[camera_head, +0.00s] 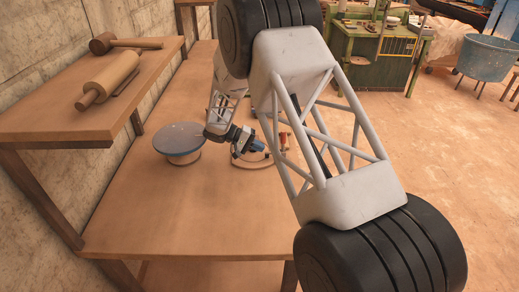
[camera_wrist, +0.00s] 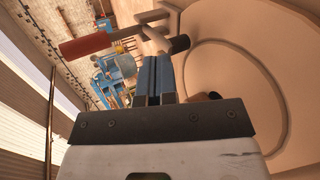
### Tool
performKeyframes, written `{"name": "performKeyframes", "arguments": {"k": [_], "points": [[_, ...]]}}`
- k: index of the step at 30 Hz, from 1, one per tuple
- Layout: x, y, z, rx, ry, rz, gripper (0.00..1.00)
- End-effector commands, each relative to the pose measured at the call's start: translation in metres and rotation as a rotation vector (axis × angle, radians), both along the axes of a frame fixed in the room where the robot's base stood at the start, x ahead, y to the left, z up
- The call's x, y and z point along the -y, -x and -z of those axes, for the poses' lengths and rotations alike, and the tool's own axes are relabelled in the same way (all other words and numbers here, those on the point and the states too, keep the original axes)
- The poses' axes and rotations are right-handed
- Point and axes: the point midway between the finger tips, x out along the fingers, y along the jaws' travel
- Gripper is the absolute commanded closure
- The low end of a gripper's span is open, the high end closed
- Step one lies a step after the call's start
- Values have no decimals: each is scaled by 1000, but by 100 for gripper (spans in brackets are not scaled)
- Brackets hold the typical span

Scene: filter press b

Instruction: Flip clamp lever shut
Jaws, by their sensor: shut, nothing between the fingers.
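The clamp lever has a red handle (camera_wrist: 86,45), at the upper left of the wrist view, joined to grey metal arms (camera_wrist: 140,22). A black tip (camera_wrist: 179,44) sits at the clamp's right end. The red handle also shows small in the head view (camera_head: 284,141), partly behind my arm. My gripper (camera_wrist: 153,58) has blue fingers held together with nothing between them. Its fingertips lie just below the metal arms in the wrist view; I cannot tell whether they touch. In the head view my gripper (camera_head: 258,145) is low over the table, left of the red handle.
A round grey-topped stand (camera_head: 180,138) is on the table (camera_head: 170,215), left of my gripper. A pale base with a circular groove (camera_wrist: 245,75) fills the wrist view's right. A rolling pin (camera_head: 108,80) and mallet (camera_head: 125,43) lie on the left shelf (camera_head: 45,110). The table's near part is clear.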

Motion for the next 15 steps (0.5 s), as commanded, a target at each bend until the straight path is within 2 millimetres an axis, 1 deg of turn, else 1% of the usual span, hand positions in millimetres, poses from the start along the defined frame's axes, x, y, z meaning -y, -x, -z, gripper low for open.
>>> {"name": "performKeyframes", "arguments": {"k": [7,15], "points": [[-7,-6,-30,2,0,0,100],[-53,-9,-41,0,0,-2,100]]}}
